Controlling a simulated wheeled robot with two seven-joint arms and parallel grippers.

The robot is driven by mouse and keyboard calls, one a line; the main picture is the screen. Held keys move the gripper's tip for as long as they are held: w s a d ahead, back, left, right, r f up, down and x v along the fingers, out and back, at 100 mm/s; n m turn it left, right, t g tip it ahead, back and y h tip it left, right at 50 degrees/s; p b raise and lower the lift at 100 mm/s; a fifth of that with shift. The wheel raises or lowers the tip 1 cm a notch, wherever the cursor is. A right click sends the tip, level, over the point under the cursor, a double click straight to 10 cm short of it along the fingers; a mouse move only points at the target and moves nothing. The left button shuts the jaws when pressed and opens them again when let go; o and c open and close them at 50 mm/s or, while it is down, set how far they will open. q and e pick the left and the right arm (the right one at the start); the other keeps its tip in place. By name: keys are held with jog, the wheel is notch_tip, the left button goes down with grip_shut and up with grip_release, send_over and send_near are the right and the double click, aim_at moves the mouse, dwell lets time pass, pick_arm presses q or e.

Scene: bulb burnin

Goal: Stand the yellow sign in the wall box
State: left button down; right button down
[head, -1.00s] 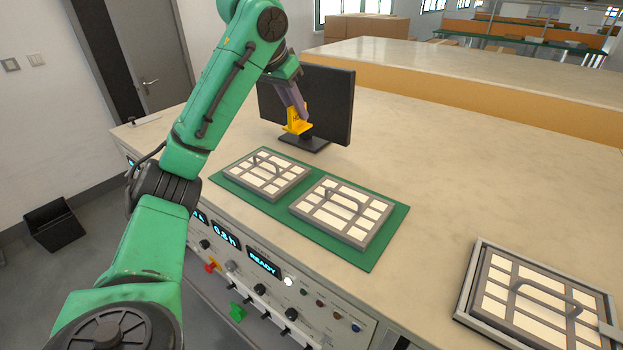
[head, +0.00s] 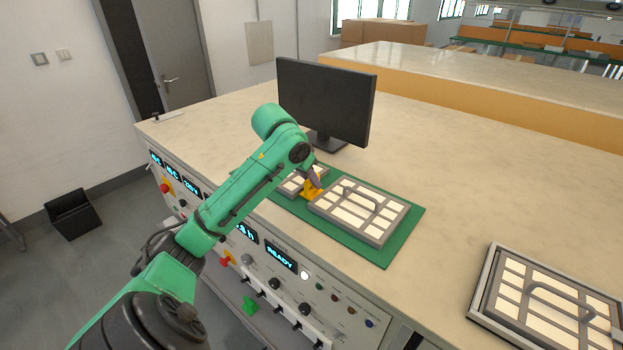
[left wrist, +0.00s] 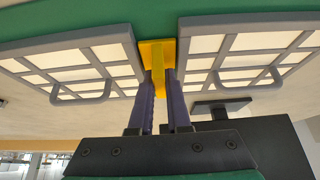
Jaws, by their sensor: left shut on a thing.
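The yellow sign (head: 311,188) is held by my left gripper (head: 316,177), low over the green mat between the two grey-framed panels. In the left wrist view, both purple fingers of the gripper (left wrist: 161,85) are shut on the yellow sign (left wrist: 157,50), with a panel on each side. Whether the sign touches the mat is unclear. A black open-topped box (head: 74,220) stands on the floor by the wall at the left; I cannot tell whether it is the wall box. My right gripper is not in view.
The green mat (head: 386,252) bears the left panel (head: 296,184), partly hidden by my arm, and the right panel (head: 358,212). A monitor (head: 325,100) stands behind. Another framed panel (head: 550,300) lies at the right. The benchtop (head: 470,190) between is clear.

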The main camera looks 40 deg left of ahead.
pick_arm(q)
jog(key=shift+w+f, duration=0.1)
jog(key=c, duration=1.2)
grip_release()
jog(key=shift+f, duration=0.1)
jog(key=o, duration=0.3)
